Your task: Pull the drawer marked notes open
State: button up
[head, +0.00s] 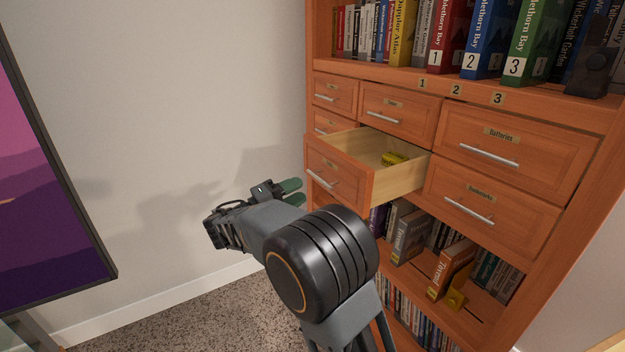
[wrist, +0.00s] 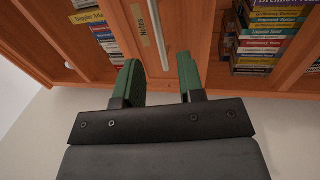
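The notes drawer (wrist: 175,30) carries a readable "Notes" label (wrist: 142,28) beside its silver bar handle (wrist: 157,35) in the wrist view. In the head view a drawer (head: 338,172) in the lower row stands well out of the cabinet, with its handle (head: 321,179) on its front; its label cannot be read there. My gripper (head: 293,191) is in front of that drawer's face, apart from the handle. In the wrist view the green fingers of my gripper (wrist: 163,75) are spread with nothing between them, and the handle's end lies beyond their gap.
A wall screen (head: 45,200) hangs at the left. The carpet (head: 190,310) by the wall is clear.

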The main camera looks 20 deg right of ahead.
jog(key=p+v, duration=0.1)
jog(key=v, duration=0.5)
jog(key=shift+a, duration=0.3)
jog(key=shift+f, duration=0.1)
